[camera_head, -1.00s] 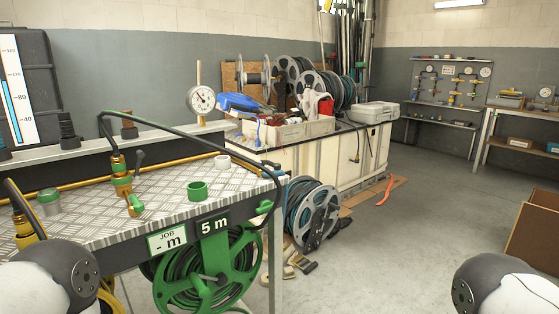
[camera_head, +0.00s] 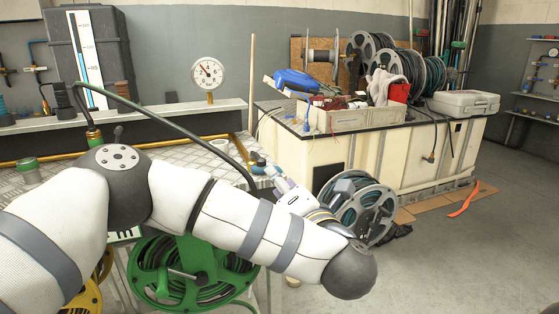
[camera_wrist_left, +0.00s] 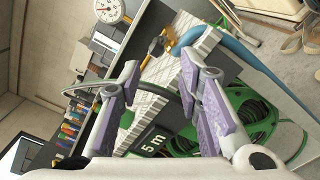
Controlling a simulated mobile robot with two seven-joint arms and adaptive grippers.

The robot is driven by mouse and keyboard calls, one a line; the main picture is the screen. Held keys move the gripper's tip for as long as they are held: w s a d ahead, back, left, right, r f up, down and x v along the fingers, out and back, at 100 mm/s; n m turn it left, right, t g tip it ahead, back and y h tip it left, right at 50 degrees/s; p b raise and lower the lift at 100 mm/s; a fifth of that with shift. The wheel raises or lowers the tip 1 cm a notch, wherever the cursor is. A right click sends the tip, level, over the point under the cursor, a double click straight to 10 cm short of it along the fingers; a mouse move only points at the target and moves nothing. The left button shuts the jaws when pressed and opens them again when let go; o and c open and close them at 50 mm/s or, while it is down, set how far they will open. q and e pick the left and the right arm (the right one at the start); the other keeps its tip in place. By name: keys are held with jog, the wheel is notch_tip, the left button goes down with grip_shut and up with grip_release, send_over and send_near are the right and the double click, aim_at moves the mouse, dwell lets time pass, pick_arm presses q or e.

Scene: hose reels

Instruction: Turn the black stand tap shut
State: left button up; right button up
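On the ribbed metal bench (camera_head: 180,154), an upright brass fitting with a green band (camera_head: 94,137) has a black hose rising from it. The dark tip of a lever, probably the black stand tap's (camera_head: 118,131), shows beside it; my left arm hides the part below. My left gripper (camera_head: 268,172) is by the bench's right end, right of the tap and apart from it. In the left wrist view its fingers (camera_wrist_left: 163,98) are spread with nothing held, over the bench edge and the "5 m" sign (camera_wrist_left: 153,142). I cannot identify the tap there. My right gripper is out of view.
A black hose (camera_head: 170,118) arcs over the bench towards my left gripper. A green reel (camera_head: 190,270) hangs beneath the bench. A round gauge (camera_head: 208,73) stands behind. A brass fitting (camera_wrist_left: 158,46) and blue hose (camera_wrist_left: 232,45) lie beyond the fingers.

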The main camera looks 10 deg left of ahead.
aim_at(264, 164)
pick_arm(q)
jog(key=x, duration=1.2)
jog(key=shift+s+a+r, duration=0.1)
jog(key=shift+s+a, duration=0.05)
jog(key=shift+a, duration=0.15)
grip_shut()
